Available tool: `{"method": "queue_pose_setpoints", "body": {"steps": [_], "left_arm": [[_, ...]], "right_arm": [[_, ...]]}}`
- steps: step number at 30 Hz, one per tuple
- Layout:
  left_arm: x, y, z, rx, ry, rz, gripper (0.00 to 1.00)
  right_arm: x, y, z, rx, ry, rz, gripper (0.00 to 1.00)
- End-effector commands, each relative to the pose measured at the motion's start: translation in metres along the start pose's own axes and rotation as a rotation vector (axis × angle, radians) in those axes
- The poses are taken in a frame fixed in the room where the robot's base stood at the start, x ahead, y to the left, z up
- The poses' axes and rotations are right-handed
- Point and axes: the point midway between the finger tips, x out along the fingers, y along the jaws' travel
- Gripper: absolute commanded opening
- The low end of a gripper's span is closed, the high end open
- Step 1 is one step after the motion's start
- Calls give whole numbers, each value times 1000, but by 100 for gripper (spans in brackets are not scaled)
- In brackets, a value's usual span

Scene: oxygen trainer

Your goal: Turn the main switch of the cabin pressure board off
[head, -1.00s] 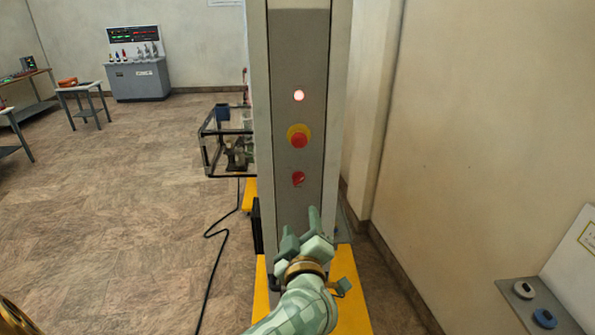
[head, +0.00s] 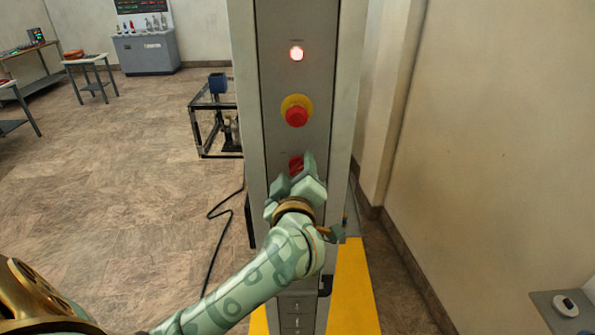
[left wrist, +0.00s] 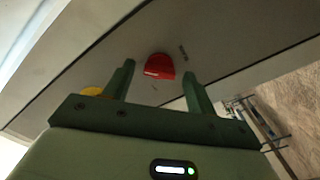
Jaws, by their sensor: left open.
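The cabin pressure board (head: 283,205) is a tall grey column panel. Its red switch knob (head: 296,163) sits below a red mushroom button on a yellow ring (head: 295,112) and a lit lamp (head: 296,54). My left gripper (head: 296,172) is in front of the knob and hides its lower part. In the left wrist view the red knob (left wrist: 159,66) lies just beyond and between the two open fingers (left wrist: 158,80), and no contact is visible. My right gripper does not show.
A yellow base (head: 350,285) sticks out at the board's foot. A black cable (head: 222,212) lies on the floor to the left, near a framed stand (head: 212,150). A wall is close on the right. A small shelf (head: 560,310) is at lower right.

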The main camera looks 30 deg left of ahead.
Motion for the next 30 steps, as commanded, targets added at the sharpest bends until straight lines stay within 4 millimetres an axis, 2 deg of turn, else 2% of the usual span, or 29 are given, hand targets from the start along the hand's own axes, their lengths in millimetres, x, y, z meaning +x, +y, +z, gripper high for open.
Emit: {"method": "queue_pose_setpoints", "body": {"steps": [4, 5, 9, 10, 20, 30], "left_arm": [[0, 0, 0, 0, 0, 0, 56], [0, 0, 0, 0, 0, 0, 54], [0, 0, 0, 0, 0, 0, 15], [0, 0, 0, 0, 0, 0, 11], [0, 0, 0, -31, 0, 0, 12], [0, 0, -1, -239, 0, -1, 12]], "right_arm": [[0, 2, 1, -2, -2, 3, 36], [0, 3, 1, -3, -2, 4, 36], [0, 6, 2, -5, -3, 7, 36], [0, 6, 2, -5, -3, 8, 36], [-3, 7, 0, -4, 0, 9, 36], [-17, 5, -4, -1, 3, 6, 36]]}}
